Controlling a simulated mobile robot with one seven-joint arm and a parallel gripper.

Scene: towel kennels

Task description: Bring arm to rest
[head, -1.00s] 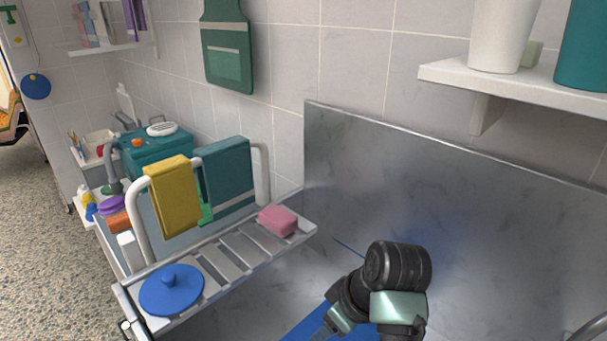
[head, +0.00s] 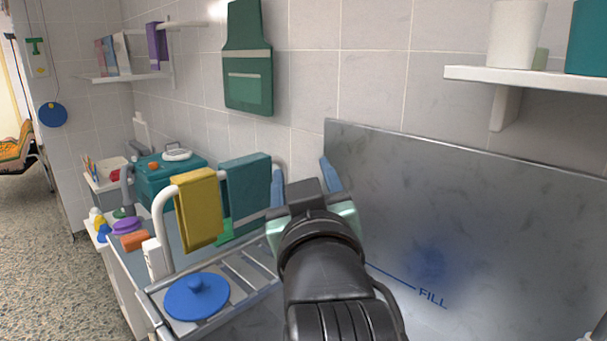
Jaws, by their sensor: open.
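My gripper (head: 303,178) is raised in the middle of the head view, its two blue fingers apart and pointing up and away. Nothing shows between the fingers. My dark forearm comes up from the bottom of the picture behind it. The gripper appears in front of the right end of the slatted rack (head: 240,282) and the steel back panel (head: 470,210); how far it is from them I cannot tell. The pink block on the rack is hidden behind my arm.
A yellow towel (head: 199,208) and a teal towel (head: 245,195) hang on white rails left of my gripper. A blue lid (head: 196,296) lies on the rack. A white shelf (head: 540,82) with a white cup (head: 515,35) is at upper right. Open space lies before the steel panel.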

